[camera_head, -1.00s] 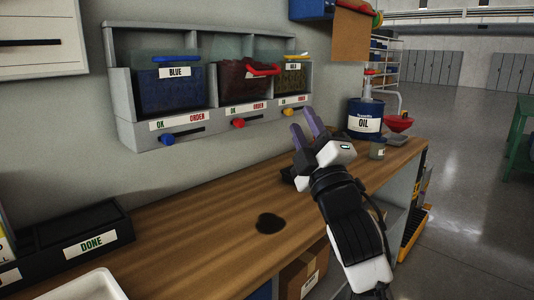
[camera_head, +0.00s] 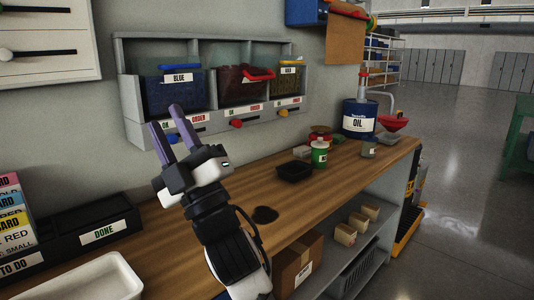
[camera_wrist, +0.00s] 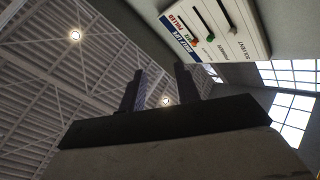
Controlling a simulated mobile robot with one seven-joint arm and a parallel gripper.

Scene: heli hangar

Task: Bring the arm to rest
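My gripper (camera_head: 166,117) is raised above the wooden workbench (camera_head: 185,235), left of the picture's middle. Its two purple-grey fingers point up and are apart, with nothing between them. The wrist view also shows the gripper (camera_wrist: 160,80) with its fingers apart and empty, the roof beyond them. My gripper overlaps the lower left of the wall bin rack (camera_head: 133,110) in the head view; whether it touches the rack I cannot tell.
The bench holds a black DONE tray (camera_head: 125,222), a white tray (camera_head: 125,280), a small black tray (camera_head: 294,171), a green bottle (camera_head: 320,153) and a blue OIL drum (camera_head: 360,113). A board with sliders (camera_wrist: 215,25) hangs on the wall.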

